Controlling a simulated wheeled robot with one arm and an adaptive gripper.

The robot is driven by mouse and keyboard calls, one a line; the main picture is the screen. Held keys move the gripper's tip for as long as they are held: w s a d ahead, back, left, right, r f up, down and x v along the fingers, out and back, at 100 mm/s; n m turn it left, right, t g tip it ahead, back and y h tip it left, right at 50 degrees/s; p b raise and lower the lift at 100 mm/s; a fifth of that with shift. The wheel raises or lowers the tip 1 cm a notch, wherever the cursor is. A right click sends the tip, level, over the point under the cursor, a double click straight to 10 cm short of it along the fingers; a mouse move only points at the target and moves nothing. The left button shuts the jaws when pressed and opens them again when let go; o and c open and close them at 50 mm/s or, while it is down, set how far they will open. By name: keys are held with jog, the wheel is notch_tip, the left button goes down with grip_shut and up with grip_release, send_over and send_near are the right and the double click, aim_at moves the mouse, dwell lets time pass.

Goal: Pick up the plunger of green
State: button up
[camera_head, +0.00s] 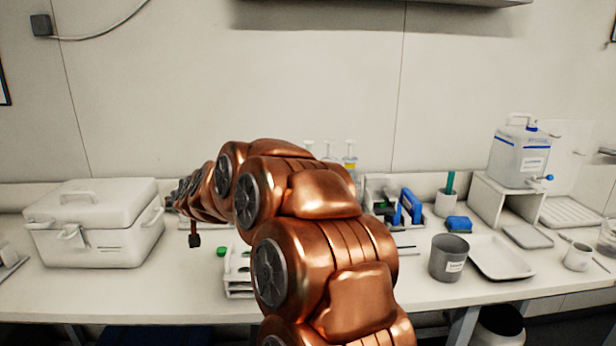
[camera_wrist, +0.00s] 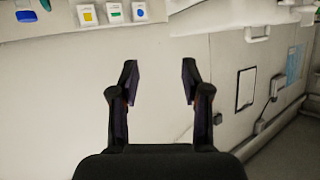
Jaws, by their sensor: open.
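I cannot make out for certain which thing is the green plunger. Small green parts show in the head view: a green cap (camera_head: 222,252) by a white rack left of my arm, and a green spot (camera_head: 388,204) beside a blue item. In the wrist view, a white block with a green square (camera_wrist: 113,13) stands between blocks with yellow and blue squares. A green piece (camera_wrist: 46,4) is cut off at the top left. My gripper (camera_wrist: 159,82) is open and empty, fingers apart over pale surface. In the head view my arm reaches left and hides part of the bench.
A white lidded box (camera_head: 95,225) stands on the left of the bench. On the right are a grey cup (camera_head: 449,258), a white tray (camera_head: 500,262), a blue block (camera_head: 458,223) and a water container (camera_head: 520,152) on a stand. Tall bottles (camera_head: 350,161) stand partly behind my arm.

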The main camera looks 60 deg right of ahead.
jog(key=s+d+r+m+h, duration=0.1)
jog(key=d+m+h, duration=0.15)
jog(key=d, duration=0.55)
jog(key=s+d+r+m+h, duration=0.1)
jog(key=d+h, duration=0.2)
jog(key=d, duration=0.5)
jog(key=s+d+m+g+h, duration=0.3)
jog(key=s+d, duration=0.2)
jog(key=d, duration=0.4)
jog(key=s+d+m+g+h, duration=0.2)
jog(key=s+d+g+h, duration=0.15)
jog(key=s+d, duration=0.4)
jog(key=shift+w+r+p+x, duration=0.15)
jog(key=shift+r+p+x, duration=0.1)
jog(key=shift+x, duration=1.35)
jog(key=shift+w+r+p+x, duration=0.2)
jog(key=shift+p+x, duration=0.1)
jog(key=shift+x, duration=1.35)
jog(key=shift+w+r+p+x, duration=0.15)
jog(key=shift+p+x, duration=0.1)
jog(key=shift+x, duration=1.35)
jog(key=shift+a, duration=0.15)
jog(key=shift+c, duration=0.3)
grip_shut()
